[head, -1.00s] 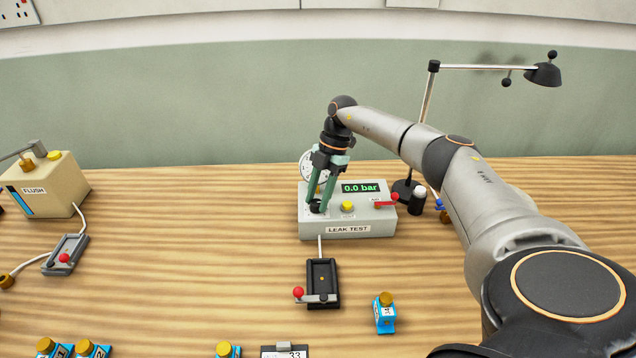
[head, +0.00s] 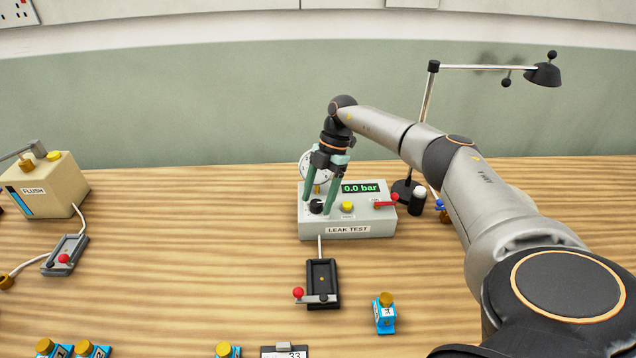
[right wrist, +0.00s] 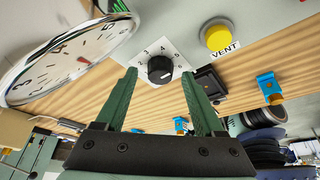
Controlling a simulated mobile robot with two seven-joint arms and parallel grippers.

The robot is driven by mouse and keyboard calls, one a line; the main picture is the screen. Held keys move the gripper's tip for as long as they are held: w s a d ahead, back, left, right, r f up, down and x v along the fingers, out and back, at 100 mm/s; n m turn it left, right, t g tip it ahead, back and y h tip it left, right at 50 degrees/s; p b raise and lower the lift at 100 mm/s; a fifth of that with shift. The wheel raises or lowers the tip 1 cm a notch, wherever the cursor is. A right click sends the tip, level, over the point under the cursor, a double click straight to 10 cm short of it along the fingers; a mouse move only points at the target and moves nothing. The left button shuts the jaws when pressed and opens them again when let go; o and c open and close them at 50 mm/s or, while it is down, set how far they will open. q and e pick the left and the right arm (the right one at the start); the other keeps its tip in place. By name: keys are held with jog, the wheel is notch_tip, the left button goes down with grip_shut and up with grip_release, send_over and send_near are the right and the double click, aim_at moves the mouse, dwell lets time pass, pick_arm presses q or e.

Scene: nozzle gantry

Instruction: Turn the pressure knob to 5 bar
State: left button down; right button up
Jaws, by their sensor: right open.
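The black pressure knob (head: 316,207) sits at the front left of the grey LEAK TEST box (head: 362,229). In the right wrist view the knob (right wrist: 160,70) stands on a white numbered plate (right wrist: 178,60); its pointer setting is too small to read surely. The green display (head: 361,188) reads 0.0 bar. My right gripper (head: 317,202) is open, its green fingers on either side of the knob. In the right wrist view, gaps show between the knob and both fingers (right wrist: 158,78). My left gripper is not in view.
A yellow VENT button (right wrist: 217,37) and a red lever (head: 386,202) are beside the knob. A round gauge (right wrist: 70,55) is close to the fingers. A black fixture (head: 322,280) and a blue part (head: 385,315) are in front. A lamp (head: 543,74) stands behind right.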

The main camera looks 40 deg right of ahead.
jog(key=b+v, duration=0.1)
jog(key=v, duration=1.1)
jog(key=shift+r, duration=0.2)
jog(key=shift+s+f, duration=0.1)
